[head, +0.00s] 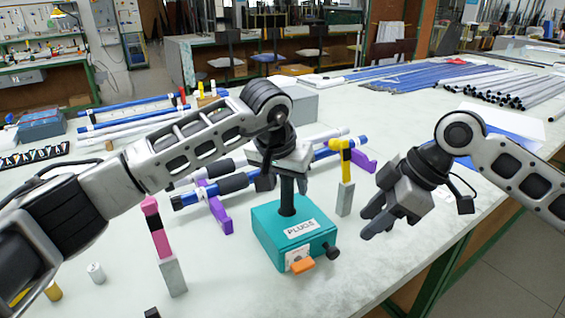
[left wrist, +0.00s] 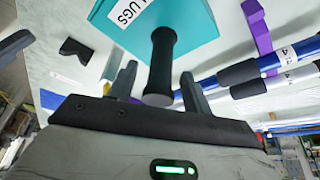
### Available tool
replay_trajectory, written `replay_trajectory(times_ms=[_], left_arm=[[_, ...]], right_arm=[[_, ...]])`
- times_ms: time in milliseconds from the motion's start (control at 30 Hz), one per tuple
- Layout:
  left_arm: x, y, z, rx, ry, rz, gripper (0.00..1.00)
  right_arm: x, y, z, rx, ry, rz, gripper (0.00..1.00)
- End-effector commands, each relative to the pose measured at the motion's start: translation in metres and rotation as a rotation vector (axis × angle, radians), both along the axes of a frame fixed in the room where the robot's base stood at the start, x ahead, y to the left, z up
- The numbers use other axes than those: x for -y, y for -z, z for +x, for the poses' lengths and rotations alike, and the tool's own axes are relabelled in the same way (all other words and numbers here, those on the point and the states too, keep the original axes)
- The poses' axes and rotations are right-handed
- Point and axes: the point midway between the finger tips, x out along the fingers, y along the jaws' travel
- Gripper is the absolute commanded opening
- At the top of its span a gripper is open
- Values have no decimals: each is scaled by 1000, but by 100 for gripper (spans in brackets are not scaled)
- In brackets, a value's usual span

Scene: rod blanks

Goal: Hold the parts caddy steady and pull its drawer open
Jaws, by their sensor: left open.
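The parts caddy (head: 275,235) is a teal box labelled PLUGS, standing on the table. A black post handle (head: 287,200) rises from its top; it also shows in the left wrist view (left wrist: 162,60). A drawer front with an orange pull (head: 302,265) is at the caddy's near side, looking closed. A black knob (head: 332,252) sticks out to the right. My left gripper (head: 287,178) is above the caddy, its open fingers on either side of the post, with gaps visible in the left wrist view (left wrist: 158,85). My right gripper (head: 368,224) is open and empty, right of the caddy.
A pink-and-black piece on a grey block (head: 172,275) stands left of the caddy. A yellow-and-black piece on a grey block (head: 345,198) stands close behind right. Purple supports (head: 220,215) and blue and white rods lie behind. The table's front right edge is near.

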Motion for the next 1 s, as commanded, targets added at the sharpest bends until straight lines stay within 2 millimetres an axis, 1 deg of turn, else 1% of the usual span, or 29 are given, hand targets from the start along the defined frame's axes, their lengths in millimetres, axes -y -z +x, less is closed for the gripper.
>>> replay_trajectory(times_ms=[33, 200, 333, 567, 667, 700, 733, 767, 800, 833, 867, 1000], left_arm=[[2, 7, 2, -3, -1, 0, 50], [4, 21, 8, -1, 0, 0, 50], [4, 25, 10, 0, 0, 1, 50], [4, 25, 10, 0, 0, 0, 50], [4, 25, 10, 0, 0, 0, 25], [4, 25, 10, 0, 0, 0, 13], [4, 25, 10, 0, 0, 0, 5], [4, 25, 10, 0, 0, 0, 0], [4, 25, 10, 0, 0, 0, 0], [4, 25, 10, 0, 0, 0, 0], [4, 25, 10, 0, 0, 0, 0], [4, 25, 10, 0, 0, 0, 0]], right_arm=[[0, 0, 0, 0, 0, 0, 36], [0, 0, 0, 0, 0, 0, 36], [0, 0, 0, 0, 0, 0, 36], [0, 0, 0, 0, 0, 0, 36], [0, 0, 0, 0, 0, 0, 36], [0, 0, 0, 0, 0, 0, 36], [0, 0, 0, 0, 0, 0, 36], [0, 0, 0, 0, 0, 0, 36], [0, 0, 0, 0, 0, 0, 36], [0, 0, 0, 0, 0, 0, 42], [0, 0, 0, 0, 1, 1, 45], [-4, 8, -3, -1, 23, 25, 45]])
